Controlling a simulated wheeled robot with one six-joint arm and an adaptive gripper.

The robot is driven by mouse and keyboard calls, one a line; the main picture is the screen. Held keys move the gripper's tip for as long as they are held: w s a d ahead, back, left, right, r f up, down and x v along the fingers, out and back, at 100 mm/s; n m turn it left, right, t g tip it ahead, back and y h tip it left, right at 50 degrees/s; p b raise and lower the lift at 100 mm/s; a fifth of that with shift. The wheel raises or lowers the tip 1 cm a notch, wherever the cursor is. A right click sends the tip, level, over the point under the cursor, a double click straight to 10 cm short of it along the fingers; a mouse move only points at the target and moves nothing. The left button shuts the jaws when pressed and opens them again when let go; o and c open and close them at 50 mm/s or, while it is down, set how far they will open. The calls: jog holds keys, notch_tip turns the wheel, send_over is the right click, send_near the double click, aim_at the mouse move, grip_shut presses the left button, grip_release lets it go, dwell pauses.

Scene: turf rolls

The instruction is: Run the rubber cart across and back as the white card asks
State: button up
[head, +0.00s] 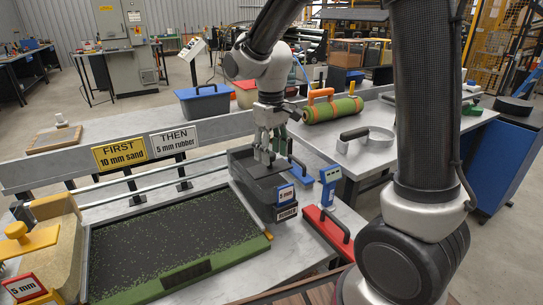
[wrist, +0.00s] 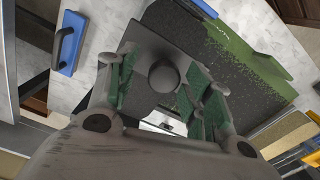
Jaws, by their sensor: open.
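The dark rubber cart (head: 262,190) stands at the right end of the turf tray, with a RUBBER label and a blue "5 mm" tag. My gripper (head: 266,152) is over its top. In the wrist view, the fingers (wrist: 163,95) are open on either side of the cart's dark round knob (wrist: 163,77); I cannot tell whether they touch it. The white card (head: 175,141) reads "THEN 5 mm rubber". The yellow card (head: 120,153) reads "FIRST 10 mm sand". The turf (head: 170,245) is mostly covered in dark granules, green showing at its edges.
The tan sand cart (head: 50,240), with yellow handle and red "5 mm" tag, stands at the tray's left end. A red block with a black handle (head: 328,232) lies right of the rubber cart. A turf roll (head: 332,109) lies on the back bench.

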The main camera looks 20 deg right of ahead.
notch_tip(320, 180, up, 10)
dwell(0.3)
jog(key=s+d+m+t, duration=0.2)
jog(key=s+d, duration=0.5)
jog(key=s, duration=0.3)
jog(key=s+d+r+m+t, duration=0.1)
jog(key=s+d+m+t, duration=0.1)
jog(key=s+d, duration=0.5)
jog(key=s+m, duration=0.1)
jog(key=s, duration=0.3)
jog(key=shift+d+r, duration=0.15)
